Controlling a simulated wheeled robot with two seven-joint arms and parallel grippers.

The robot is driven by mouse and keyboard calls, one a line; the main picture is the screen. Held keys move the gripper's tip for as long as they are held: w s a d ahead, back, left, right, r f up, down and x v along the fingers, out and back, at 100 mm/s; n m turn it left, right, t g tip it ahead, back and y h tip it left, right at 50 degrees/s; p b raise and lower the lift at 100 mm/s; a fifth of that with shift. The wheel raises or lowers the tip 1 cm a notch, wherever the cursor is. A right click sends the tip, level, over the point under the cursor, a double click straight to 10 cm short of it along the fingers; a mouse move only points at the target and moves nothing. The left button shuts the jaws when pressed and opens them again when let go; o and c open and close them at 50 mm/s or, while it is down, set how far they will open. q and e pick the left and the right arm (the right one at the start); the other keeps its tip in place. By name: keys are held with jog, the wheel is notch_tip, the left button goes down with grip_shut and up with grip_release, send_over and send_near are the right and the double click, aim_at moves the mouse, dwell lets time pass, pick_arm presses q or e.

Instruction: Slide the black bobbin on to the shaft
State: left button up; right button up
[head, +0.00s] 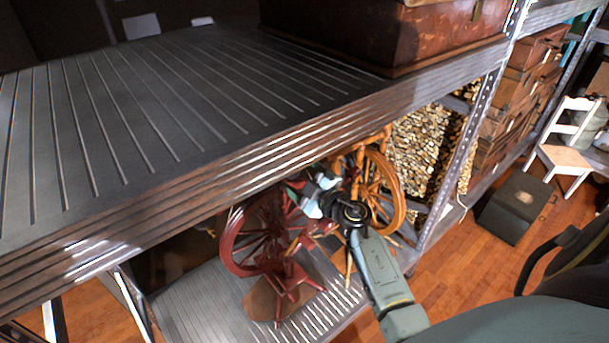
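A dark red spinning wheel (236,240) stands on the lower shelf, below the front edge of the upper shelf. A lighter orange-brown spinning wheel (391,200) stands behind it to the right. My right arm reaches in from the lower right, and its gripper (305,199) is at the upper right of the red wheel, among its parts. The fingers are small and partly hidden, so I cannot tell whether they are open or shut. I cannot make out the black bobbin or the shaft. My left gripper is not in view.
The metal upper shelf (130,120) overhangs the wheels closely. A brown leather case (390,32) sits on it. A metal post (470,130) stands right of the wheels. Stacked firewood (421,137) is behind. A dark box (517,207) and white chair (566,158) stand on the wooden floor.

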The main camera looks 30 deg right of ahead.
jog(key=s+d, duration=0.1)
jog(key=s, duration=1.2)
jog(key=shift+p, duration=0.3)
jog(key=shift+s, duration=0.1)
